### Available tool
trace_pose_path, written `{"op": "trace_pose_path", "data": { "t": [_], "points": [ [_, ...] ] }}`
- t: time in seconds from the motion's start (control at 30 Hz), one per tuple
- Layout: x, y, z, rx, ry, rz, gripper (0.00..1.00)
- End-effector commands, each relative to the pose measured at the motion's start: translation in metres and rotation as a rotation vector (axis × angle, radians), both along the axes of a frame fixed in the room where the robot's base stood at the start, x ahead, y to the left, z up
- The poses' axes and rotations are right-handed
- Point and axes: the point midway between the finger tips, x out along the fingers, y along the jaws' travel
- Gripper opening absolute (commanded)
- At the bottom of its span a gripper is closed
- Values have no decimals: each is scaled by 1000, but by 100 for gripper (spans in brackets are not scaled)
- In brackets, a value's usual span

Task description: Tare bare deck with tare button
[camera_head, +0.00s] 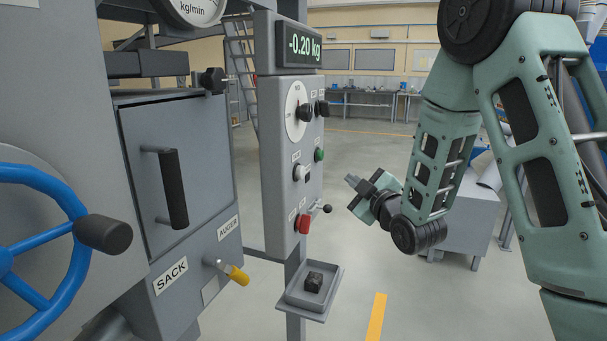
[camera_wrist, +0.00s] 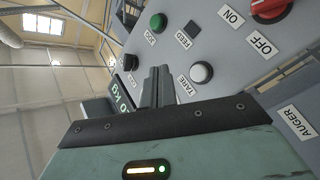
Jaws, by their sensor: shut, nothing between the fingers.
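The white tare button (camera_head: 301,172) sits on the grey control panel (camera_head: 270,130), below the dial. In the wrist view the white button (camera_wrist: 201,72) is beside a TARE label, right of my fingertips. The display (camera_head: 303,46) reads -0.20 kg. My gripper (camera_head: 353,181) is shut and empty, right of the panel and apart from it in the head view. In the wrist view my gripper (camera_wrist: 157,78) points toward the panel. I cannot tell which surface is the deck.
A small tray (camera_head: 291,298) below the panel holds a black block (camera_head: 313,281). A red knob (camera_head: 303,223) and green button (camera_head: 319,155) are near the white button. A blue handwheel (camera_head: 70,205) and yellow-tipped handle (camera_head: 238,275) stand left. Floor right of the tray is clear.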

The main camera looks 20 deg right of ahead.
Motion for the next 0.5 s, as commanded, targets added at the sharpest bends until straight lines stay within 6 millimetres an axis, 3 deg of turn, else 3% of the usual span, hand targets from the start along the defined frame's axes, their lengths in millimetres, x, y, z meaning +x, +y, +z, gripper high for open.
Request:
{"op": "trace_pose_path", "data": {
  "t": [0.27, 0.5],
  "points": [
    [7, 8, 1, 2, 2, 4, 0],
    [29, 30, 2, 3, 2, 4, 0]
  ]
}}
